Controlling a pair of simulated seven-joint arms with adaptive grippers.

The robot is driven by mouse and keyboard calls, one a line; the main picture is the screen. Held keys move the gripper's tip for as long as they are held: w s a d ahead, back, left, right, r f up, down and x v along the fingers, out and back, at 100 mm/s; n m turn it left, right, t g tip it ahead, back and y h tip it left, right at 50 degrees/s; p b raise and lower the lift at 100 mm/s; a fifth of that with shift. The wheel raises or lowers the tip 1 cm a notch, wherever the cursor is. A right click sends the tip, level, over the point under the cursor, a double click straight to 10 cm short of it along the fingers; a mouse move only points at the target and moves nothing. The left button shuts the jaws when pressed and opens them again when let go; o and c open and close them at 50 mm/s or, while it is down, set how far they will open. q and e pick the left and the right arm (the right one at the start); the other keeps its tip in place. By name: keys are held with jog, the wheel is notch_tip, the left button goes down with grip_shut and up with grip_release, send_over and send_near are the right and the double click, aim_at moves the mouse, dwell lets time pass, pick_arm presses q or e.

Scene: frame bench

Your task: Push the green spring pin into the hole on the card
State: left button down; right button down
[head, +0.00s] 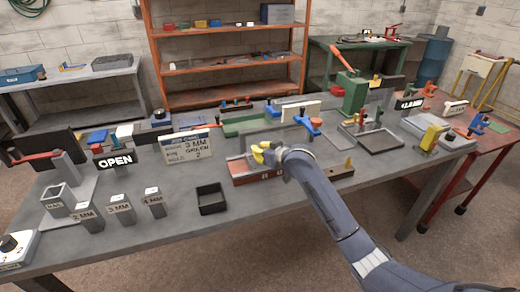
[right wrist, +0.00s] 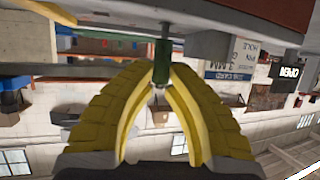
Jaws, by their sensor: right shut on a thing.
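In the right wrist view the fingertips (right wrist: 160,84) are shut on a slim green pin (right wrist: 161,60). The pin's far end points toward the grey edge below the red block; I cannot tell whether it touches or enters a hole. In the head view the fingers hide the pin. A white card (head: 188,147), reading 3 MM, green and hole 2, stands left of the block. My left gripper is out of view.
A black open tray (head: 211,199) sits in front of the block. Grey holders marked in MM, including one (head: 121,208), stand at the left front. An OPEN sign (head: 115,161) is behind them. A green press (head: 352,92) stands at the back. The right front bench top is fairly clear.

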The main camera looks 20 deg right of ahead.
jog(key=shift+f, duration=0.7)
jog(key=c, duration=1.3)
grip_release()
jog(key=shift+c, duration=0.2)
jog(key=v, duration=1.2)
